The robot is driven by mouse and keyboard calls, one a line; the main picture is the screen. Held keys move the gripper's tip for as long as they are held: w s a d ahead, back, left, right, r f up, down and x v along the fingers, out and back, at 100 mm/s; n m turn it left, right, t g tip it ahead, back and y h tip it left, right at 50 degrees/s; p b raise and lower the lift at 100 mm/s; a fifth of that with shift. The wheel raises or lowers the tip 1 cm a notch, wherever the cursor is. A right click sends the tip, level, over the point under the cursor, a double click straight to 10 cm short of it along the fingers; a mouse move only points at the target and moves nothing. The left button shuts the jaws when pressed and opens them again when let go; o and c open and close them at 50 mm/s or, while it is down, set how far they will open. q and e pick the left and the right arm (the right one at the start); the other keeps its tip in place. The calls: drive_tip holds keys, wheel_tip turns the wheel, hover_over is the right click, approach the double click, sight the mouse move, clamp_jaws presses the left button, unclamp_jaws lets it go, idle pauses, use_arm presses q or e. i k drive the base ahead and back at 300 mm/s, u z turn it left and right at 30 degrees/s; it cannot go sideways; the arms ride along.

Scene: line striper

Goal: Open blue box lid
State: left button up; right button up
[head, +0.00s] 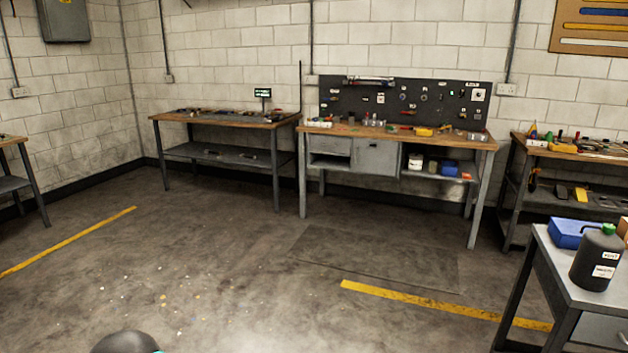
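A blue box (567,233) sits on the grey workbench (588,292) at the right edge of the head view. The box looks closed, with its top facing up; its lid seam is too small to make out. A dark jug with a green cap (597,257) stands in front of it to the right and hides part of it. Neither of my grippers shows in the head view.
Wooden-topped benches (225,118) and a pegboard bench (395,134) line the back wall, and another bench (575,148) stands at the right. Yellow floor lines (440,304) cross open concrete floor (230,260). The middle of the floor is clear.

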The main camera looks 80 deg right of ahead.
sight(569, 228)
drive_tip(key=u, duration=1.9)
drive_tip(key=i, duration=0.1)
drive_tip(key=z, duration=3.3)
drive_tip(key=i, duration=0.3)
drive_tip(key=z, duration=2.85)
drive_tip(key=i, duration=1.05)
drive_tip(key=u, duration=0.6)
